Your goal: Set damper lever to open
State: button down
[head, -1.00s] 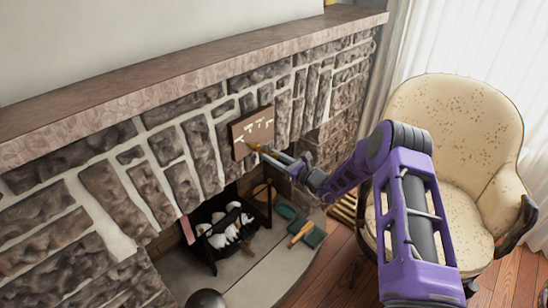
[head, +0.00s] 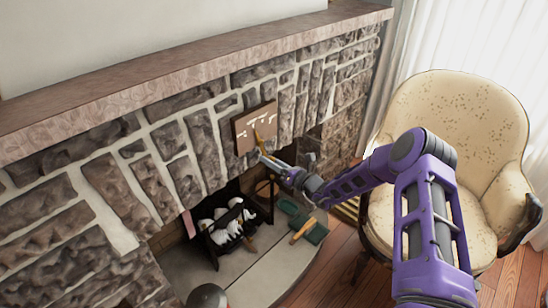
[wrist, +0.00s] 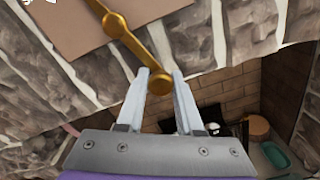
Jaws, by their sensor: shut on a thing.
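The brass damper lever (head: 258,138) is mounted on a brown plate (head: 243,133) on the stone fireplace front. The plate has white markings on its upper part. In the head view the lever slants downward and slightly right from its pivot. My gripper (head: 264,157) is at the lever's lower end, just below the plate. In the wrist view my gripper (wrist: 160,76) has its two fingers on either side of the lever's round end knob (wrist: 160,83), shut on it. The lever (wrist: 125,33) runs up and left from there. The wording of the markings is too small to read.
Below is the firebox with a black grate (head: 216,246) and white logs. A green dustpan-like item (head: 310,231) lies on the hearth (head: 265,262). A cream armchair (head: 470,110) stands to the right. The stone mantel (head: 150,85) runs above.

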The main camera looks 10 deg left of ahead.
jog(key=m, duration=0.1)
jog(key=s+a+m, duration=0.1)
jog(key=m, duration=0.1)
jog(key=shift+s+r+p, duration=0.1)
jog(key=shift+s+p, duration=0.05)
jog(key=shift+p, duration=0.25)
jog(key=s+m+p, duration=0.1)
jog(key=a+m, duration=0.1)
jog(key=m, duration=0.1)
jog(key=shift+s+a+r+m+p, duration=0.2)
jog(key=shift+s+m+p, duration=0.1)
jog(key=shift+s+p, duration=0.1)
jog(key=m, duration=0.1)
jog(key=s+a+r+m+p, duration=0.1)
jog(key=m, duration=0.1)
jog(key=shift+s+a+p, duration=0.1)
jog(key=shift+s+p, duration=0.15)
jog(key=shift+p, duration=0.05)
jog(key=shift+s+a+r+m+p, duration=0.25)
jog(key=shift+m+p, duration=0.1)
jog(key=shift+m, duration=0.35)
jog(key=shift+s+a+r+m+p, duration=0.1)
jog(key=shift+s+r+m+p, duration=0.15)
jog(key=shift+m, duration=0.45)
jog(key=shift+f, duration=0.1)
jog(key=c, duration=0.6)
grip_release()
jog(key=shift+c, duration=0.2)
jog(key=shift+o, duration=0.3)
jog(key=shift+s+a+f, duration=0.1)
